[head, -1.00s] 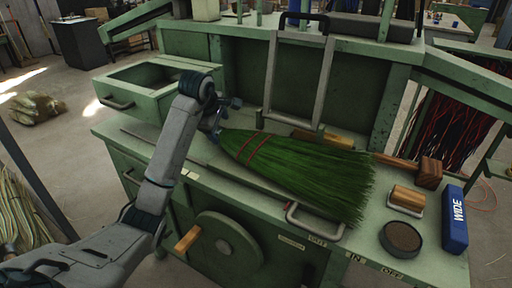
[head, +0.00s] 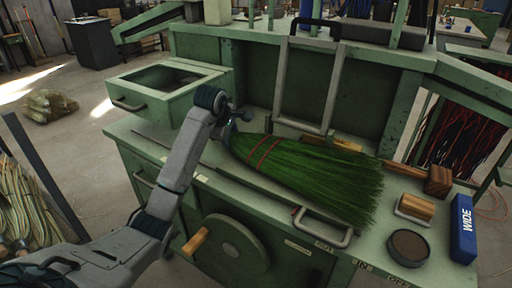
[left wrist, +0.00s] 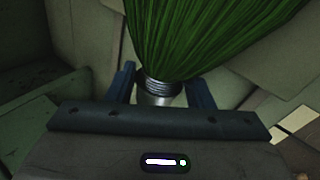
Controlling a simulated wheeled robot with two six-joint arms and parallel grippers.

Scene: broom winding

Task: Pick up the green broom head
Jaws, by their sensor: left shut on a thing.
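The green broom head (head: 310,178) has green bristles with red bindings and lies across the green workbench, its bristles fanning to the right. My left gripper (head: 230,128) is at its narrow left end. In the left wrist view, the fingers (left wrist: 160,90) are on either side of the wound grey neck, and the bristles of the broom head (left wrist: 205,30) spread away beyond them. The gripper is shut on this neck. My right gripper is in neither view.
On the workbench (head: 165,145), a mallet (head: 438,181), a wooden-topped brush (head: 416,207), a round dark tin (head: 408,246) and a blue WIDE box (head: 463,229) stand to the right. A metal frame (head: 305,85) rises behind. An open drawer (head: 150,100) juts out at left.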

